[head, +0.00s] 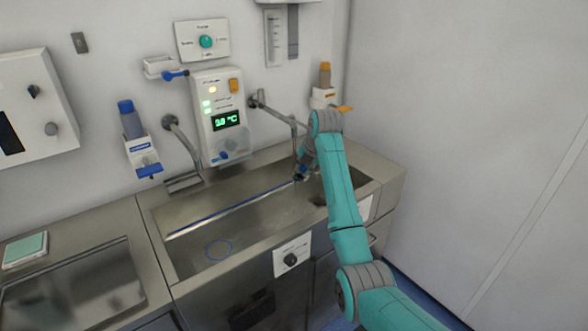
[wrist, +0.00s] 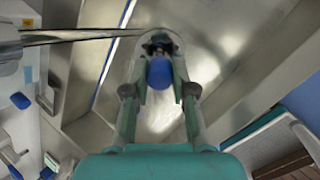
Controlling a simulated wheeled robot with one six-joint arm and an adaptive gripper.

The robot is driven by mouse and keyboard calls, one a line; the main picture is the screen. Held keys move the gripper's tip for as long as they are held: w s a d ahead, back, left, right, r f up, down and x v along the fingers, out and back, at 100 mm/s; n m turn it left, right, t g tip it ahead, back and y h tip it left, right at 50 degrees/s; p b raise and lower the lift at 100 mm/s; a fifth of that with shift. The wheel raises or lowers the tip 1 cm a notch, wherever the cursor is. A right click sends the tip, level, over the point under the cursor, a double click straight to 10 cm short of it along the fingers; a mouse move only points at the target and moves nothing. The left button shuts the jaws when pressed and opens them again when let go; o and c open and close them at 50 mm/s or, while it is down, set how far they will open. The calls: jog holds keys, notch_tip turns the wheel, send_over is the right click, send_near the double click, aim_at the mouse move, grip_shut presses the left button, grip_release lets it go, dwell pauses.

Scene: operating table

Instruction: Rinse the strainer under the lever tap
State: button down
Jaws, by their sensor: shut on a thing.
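My gripper (wrist: 163,88) is shut on the strainer's blue handle (wrist: 159,73), over the sink. The strainer's bowl shows as a pale, partly see-through round rim beyond the fingertips; its mesh is hard to make out. In the head view the gripper (head: 302,172) is low over the right part of the basin, partly hidden by my arm. The right wall tap (head: 272,107) reaches out above it.
A second tap (head: 180,140) is at left. A control panel (head: 218,115) and dispensers line the wall. A scale-like pad (head: 25,249) sits far left.

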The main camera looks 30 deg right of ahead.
jog(key=shift+s+a, duration=0.2)
jog(key=shift+s, duration=0.95)
jog(key=shift+s+a, duration=0.15)
jog(key=shift+s, duration=1)
jog(key=s+r, duration=0.4)
jog(key=s, duration=0.1)
jog(key=shift+a, duration=0.4)
